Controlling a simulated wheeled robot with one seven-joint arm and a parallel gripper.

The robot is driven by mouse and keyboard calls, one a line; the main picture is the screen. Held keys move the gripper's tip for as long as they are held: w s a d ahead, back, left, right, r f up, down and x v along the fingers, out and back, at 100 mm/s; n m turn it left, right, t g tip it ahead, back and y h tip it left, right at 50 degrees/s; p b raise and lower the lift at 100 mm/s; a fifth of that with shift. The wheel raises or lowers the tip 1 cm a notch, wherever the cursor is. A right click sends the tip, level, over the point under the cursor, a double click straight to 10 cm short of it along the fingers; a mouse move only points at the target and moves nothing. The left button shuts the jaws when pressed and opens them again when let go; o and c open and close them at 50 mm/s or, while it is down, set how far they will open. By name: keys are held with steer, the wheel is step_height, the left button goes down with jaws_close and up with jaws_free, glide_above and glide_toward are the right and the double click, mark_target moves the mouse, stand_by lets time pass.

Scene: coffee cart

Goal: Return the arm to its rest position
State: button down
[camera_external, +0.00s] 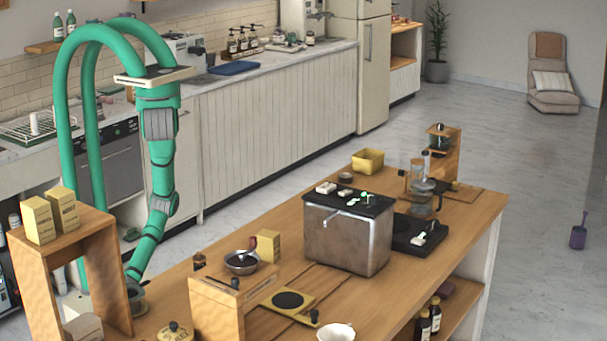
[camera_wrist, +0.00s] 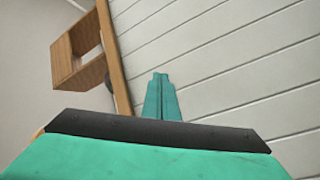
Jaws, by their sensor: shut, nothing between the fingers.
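My gripper (camera_wrist: 161,77) shows in the wrist view. Its two teal fingers are together, with nothing between them. They point towards a white panelled surface. In the external view my green arm (camera_external: 160,145) stands at the left, behind the wooden table (camera_external: 420,235). Thick green loops rise above it, and its jointed links run down towards the table's left end. The lower end of the arm is beside a wooden stand. I cannot make out the fingers clearly in this view.
A wooden stand (camera_external: 75,236) with yellow boxes (camera_external: 63,208) is close to the arm's lower part. A metal coffee machine (camera_external: 347,240), a bowl (camera_external: 242,263) and a yellow bin (camera_external: 368,161) are on the table. White cabinets (camera_external: 275,125) line the back. A wooden frame (camera_wrist: 82,50) shows in the wrist view.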

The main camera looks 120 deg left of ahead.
steer(key=w+a+r+m+y, duration=0.1)
steer(key=a+r+y, duration=0.3)
steer(key=a, duration=0.7)
steer(key=w+a+r+m+y, duration=0.1)
steer(key=a+r+y, duration=0.3)
steer(key=a+r, duration=0.3)
steer(key=w+a+r+y, duration=0.1)
steer(key=a+r+y, duration=0.3)
steer(key=a, duration=1.2)
steer(key=shift+w+a+r+m, duration=0.15)
steer(key=shift+w+r+m, duration=0.2)
steer(key=shift+r, duration=0.35)
